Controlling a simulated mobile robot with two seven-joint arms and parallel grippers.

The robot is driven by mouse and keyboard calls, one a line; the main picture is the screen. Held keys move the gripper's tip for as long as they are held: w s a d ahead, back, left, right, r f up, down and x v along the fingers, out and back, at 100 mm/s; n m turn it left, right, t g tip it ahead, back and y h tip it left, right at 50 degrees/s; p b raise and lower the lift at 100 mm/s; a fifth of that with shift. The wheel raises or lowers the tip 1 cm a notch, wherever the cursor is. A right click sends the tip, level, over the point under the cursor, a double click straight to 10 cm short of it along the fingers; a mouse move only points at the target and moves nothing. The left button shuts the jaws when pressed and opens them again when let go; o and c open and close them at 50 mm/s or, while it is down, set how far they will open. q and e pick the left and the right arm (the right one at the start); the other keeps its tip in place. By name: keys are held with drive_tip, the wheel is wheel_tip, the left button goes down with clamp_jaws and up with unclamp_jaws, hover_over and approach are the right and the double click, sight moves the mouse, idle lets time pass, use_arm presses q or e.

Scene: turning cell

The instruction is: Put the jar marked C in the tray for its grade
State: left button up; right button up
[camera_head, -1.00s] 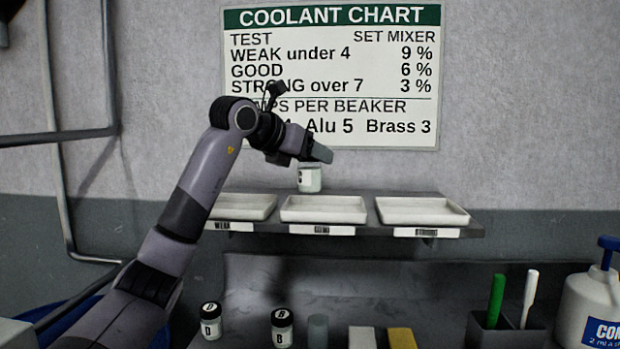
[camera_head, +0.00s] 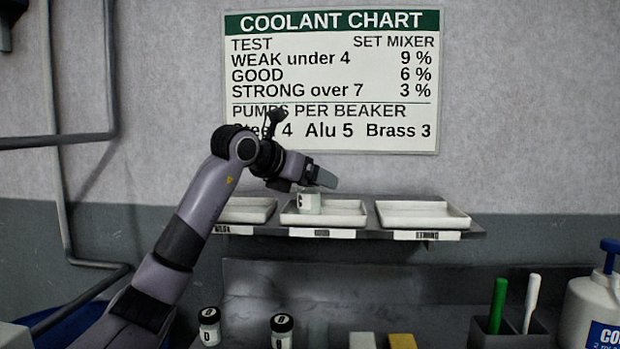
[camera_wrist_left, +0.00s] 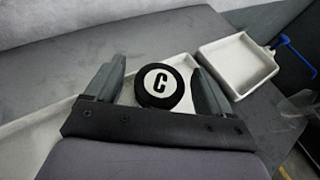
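The jar marked C (camera_head: 309,203) is white with a black lid, and the C on the lid (camera_wrist_left: 160,87) shows in the left wrist view. It is in the middle tray (camera_head: 345,221), toward its left end; I cannot tell if it rests fully on the tray floor. My left gripper (camera_head: 325,178) is just above it in the head view. In the left wrist view its fingers (camera_wrist_left: 160,75) stand on either side of the lid, with a visible gap on each side, so it looks open. My right gripper is not in view.
A left tray (camera_head: 245,213) and a right tray (camera_head: 424,218) share the shelf; their labels are hard to read. Below stand jars D (camera_head: 209,327) and B (camera_head: 282,331), a pen holder (camera_head: 508,338) and a pump bottle (camera_head: 590,310). A coolant chart (camera_head: 335,85) hangs above.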

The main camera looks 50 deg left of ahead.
use_arm(q)
drive_tip(key=shift+r, duration=0.2)
drive_tip(key=b+v, duration=0.1)
drive_tip(key=v, duration=1.1)
drive_tip(key=shift+b, duration=0.4)
drive_tip(key=shift+f, duration=0.1)
